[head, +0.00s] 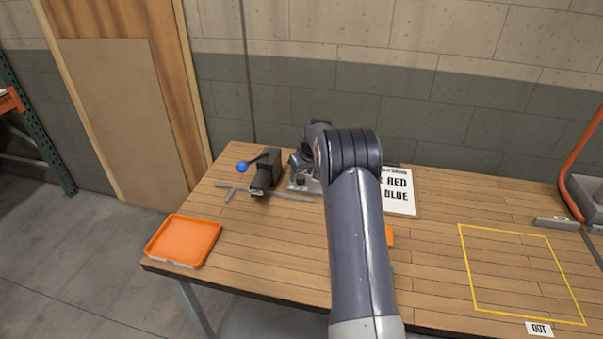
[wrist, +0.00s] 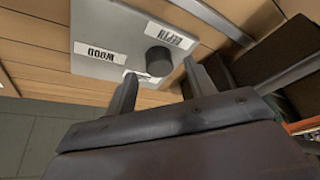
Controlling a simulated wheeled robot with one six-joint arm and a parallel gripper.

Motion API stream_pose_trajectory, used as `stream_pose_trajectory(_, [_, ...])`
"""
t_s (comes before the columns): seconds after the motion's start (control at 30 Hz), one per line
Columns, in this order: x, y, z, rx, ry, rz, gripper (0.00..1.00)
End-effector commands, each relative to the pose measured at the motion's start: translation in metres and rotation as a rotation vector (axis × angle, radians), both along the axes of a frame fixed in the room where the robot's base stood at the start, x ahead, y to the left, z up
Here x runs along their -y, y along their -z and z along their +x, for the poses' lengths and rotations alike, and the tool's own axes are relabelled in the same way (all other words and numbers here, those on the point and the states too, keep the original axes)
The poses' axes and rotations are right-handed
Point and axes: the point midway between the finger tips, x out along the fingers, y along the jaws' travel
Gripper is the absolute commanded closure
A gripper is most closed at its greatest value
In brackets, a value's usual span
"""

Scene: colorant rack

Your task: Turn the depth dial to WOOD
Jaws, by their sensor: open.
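The depth dial (wrist: 159,61) is a dark round knob on a light grey plate (wrist: 88,66) in the wrist view. White labels on the plate read upside down: DEPTH (wrist: 170,34) beside the knob and WOOD (wrist: 103,53) to its left. A third label is partly hidden by my left finger and cannot be read. My gripper (wrist: 160,72) is open, with one fingertip on each side of the knob in the picture; I cannot tell whether they touch it. No pointer mark shows on the knob. In the head view the plate (head: 300,185) is mostly behind my arm.
A dark machine (head: 266,172) with a blue-knobbed lever (head: 243,167) stands left of the plate. An orange tray (head: 183,241) lies at the table's left front. A white sign (head: 400,195) is partly behind my arm. A yellow outlined area (head: 520,270) at right is empty.

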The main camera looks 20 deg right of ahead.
Motion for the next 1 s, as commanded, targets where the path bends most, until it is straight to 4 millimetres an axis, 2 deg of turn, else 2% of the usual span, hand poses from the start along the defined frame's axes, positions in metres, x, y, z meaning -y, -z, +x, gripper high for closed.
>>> stream_pose_trajectory(0.13, [-0.0014,0.0103,0.004,-0.001,0.0,0.001,0.48])
stream_pose_trajectory(0.47, [-0.0014,0.0131,0.0053,0.0,0.0,0.0,0.48])
stream_pose_trajectory(1.0, [-0.0014,0.0129,0.005,0.0,0.0,0.001,0.92])
